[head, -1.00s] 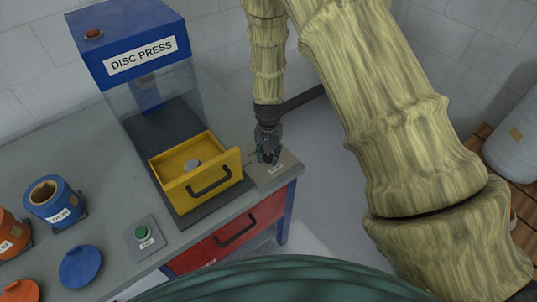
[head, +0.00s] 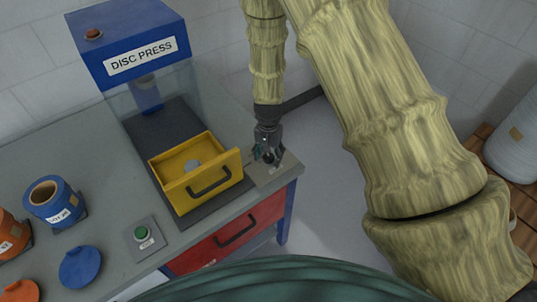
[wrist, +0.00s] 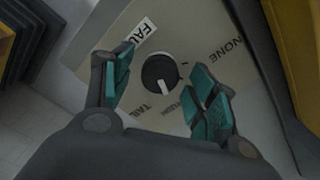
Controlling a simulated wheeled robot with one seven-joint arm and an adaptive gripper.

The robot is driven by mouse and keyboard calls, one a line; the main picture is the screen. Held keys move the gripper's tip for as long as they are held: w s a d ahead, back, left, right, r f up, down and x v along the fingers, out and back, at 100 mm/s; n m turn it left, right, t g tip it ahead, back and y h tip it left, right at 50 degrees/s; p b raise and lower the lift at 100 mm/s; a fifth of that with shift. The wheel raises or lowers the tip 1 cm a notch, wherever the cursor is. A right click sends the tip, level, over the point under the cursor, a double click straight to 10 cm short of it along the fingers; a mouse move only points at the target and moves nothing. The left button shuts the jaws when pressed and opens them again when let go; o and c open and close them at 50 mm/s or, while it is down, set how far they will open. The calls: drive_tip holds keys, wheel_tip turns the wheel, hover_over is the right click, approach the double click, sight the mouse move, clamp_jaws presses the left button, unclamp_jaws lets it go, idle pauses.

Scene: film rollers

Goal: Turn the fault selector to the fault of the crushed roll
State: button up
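The fault selector is a black round knob (wrist: 160,72) with a white pointer, on a pale plate (wrist: 135,20) at the bench's right end. In the wrist view its pointer aims down and slightly right, between the "TAIL" label (wrist: 154,113) and a partly hidden label (wrist: 187,103), possibly ending in "USH". "NONE" (wrist: 226,49) lies at upper right. My gripper (wrist: 164,64) is open, its teal-padded fingers on either side of the knob, with visible gaps. In the head view my gripper (head: 267,153) stands over the plate. I cannot tell which roll is crushed.
The open yellow drawer (head: 207,187) of the disc press (head: 130,45) is close left of my gripper. A blue roll (head: 53,203), an orange roll (head: 10,237) and a green button (head: 141,232) are farther left on the bench. A red drawer (head: 230,235) is below.

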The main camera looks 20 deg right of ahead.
sight(268, 156)
wheel_tip(268, 156, up, 12)
idle(0.8)
drive_tip(key=shift+f, duration=0.1)
idle(0.4)
